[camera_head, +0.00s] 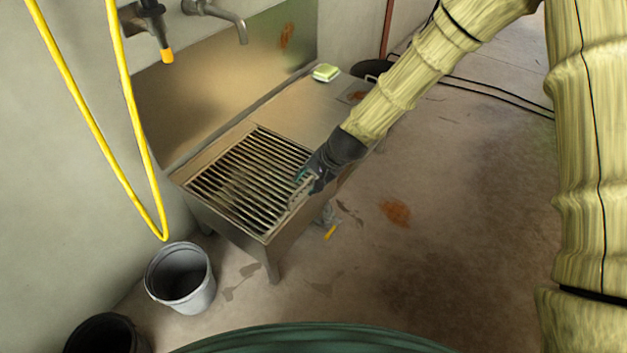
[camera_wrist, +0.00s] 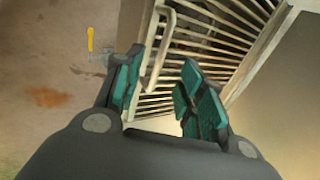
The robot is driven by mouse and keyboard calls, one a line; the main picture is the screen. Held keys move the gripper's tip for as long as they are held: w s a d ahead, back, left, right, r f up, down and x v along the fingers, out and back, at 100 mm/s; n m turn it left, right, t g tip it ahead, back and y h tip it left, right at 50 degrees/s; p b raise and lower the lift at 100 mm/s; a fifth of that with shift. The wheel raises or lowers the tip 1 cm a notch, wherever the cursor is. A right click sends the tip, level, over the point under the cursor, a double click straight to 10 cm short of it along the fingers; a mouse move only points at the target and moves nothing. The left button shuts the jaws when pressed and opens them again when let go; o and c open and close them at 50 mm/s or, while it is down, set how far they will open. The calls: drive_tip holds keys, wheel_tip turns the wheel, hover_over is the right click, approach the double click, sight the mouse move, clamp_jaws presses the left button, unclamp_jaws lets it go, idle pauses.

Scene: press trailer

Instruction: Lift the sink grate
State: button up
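The sink grate (camera_head: 250,178), a panel of parallel metal bars, lies over the basin of the metal sink (camera_head: 228,217) in the head view. In the wrist view the grate (camera_wrist: 215,45) fills the upper right, with a pale handle bar (camera_wrist: 163,45) along its near side. My gripper (camera_head: 308,180) is at the grate's right edge. In the wrist view my gripper (camera_wrist: 162,85) is open, its teal pads apart on either side of the handle's lower end. I cannot tell whether either pad touches the handle.
A green-yellow sponge (camera_head: 326,72) lies on the sink's flat drainboard (camera_head: 310,100). A tap (camera_head: 225,15) and a yellow hose (camera_head: 130,110) are at the wall. A grey bucket (camera_head: 182,280) stands on the floor at left. The floor right of the sink is mostly clear.

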sight(301, 187)
drive_tip(key=shift+b+x, duration=0.55)
drive_tip(key=shift+x, duration=0.5)
drive_tip(key=shift+b+x, duration=0.4)
drive_tip(key=shift+x, duration=2.05)
clamp_jaws()
